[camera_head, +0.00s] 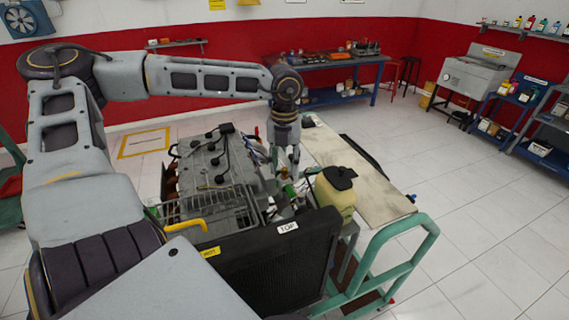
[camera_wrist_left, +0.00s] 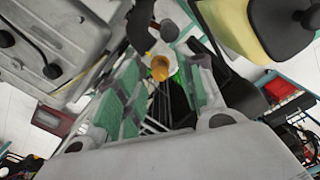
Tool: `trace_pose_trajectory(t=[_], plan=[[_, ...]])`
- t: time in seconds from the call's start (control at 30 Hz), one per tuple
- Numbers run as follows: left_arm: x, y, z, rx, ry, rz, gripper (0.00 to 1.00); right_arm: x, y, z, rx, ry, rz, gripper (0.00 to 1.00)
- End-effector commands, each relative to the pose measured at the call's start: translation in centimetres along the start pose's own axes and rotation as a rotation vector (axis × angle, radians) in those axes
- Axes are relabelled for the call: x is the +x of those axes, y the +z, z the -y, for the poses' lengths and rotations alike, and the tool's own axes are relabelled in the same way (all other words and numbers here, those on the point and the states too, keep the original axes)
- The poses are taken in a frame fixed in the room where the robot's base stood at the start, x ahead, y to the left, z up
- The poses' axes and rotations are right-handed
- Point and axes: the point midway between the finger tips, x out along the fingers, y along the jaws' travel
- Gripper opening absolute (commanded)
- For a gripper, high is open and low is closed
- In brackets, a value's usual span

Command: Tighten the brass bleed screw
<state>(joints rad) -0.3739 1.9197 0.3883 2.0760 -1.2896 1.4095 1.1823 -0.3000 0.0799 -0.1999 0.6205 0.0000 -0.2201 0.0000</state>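My left gripper (camera_head: 287,163) points down over the right side of the engine trainer, between the engine (camera_head: 215,160) and the cream tank (camera_head: 336,193) with its black cap. In the left wrist view, the two green-padded fingers of this gripper (camera_wrist_left: 166,90) stand apart. A small brass-coloured part (camera_wrist_left: 160,68), which looks like the bleed screw, shows between them near the tips. I cannot tell whether either finger touches it. In the head view a small brass spot (camera_head: 284,171) shows just below the fingertips. My right gripper is not in view.
A black radiator (camera_head: 275,262) labelled TOP stands at the front of the trainer. A bare board (camera_head: 365,178) on a green frame (camera_head: 400,245) lies to the right. Hoses and fittings crowd the space around the gripper. Open floor lies farther right.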

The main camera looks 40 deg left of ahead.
Motion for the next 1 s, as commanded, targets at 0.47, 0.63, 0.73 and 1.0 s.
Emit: trace_pose_trajectory(t=[0.47,0.63,0.73,1.0], plan=[[0.93,-0.04,-0.02,0.0,0.0,-0.001,0.38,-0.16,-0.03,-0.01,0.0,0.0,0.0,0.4],[0.92,-0.05,-0.02,0.0,0.0,-0.001,0.23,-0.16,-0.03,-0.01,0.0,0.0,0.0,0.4],[0.91,-0.04,-0.02,0.0,0.0,-0.001,0.1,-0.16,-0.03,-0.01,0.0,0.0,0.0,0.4],[0.91,-0.04,-0.02,0.001,0.0,-0.001,0.0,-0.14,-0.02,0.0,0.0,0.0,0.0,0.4]])
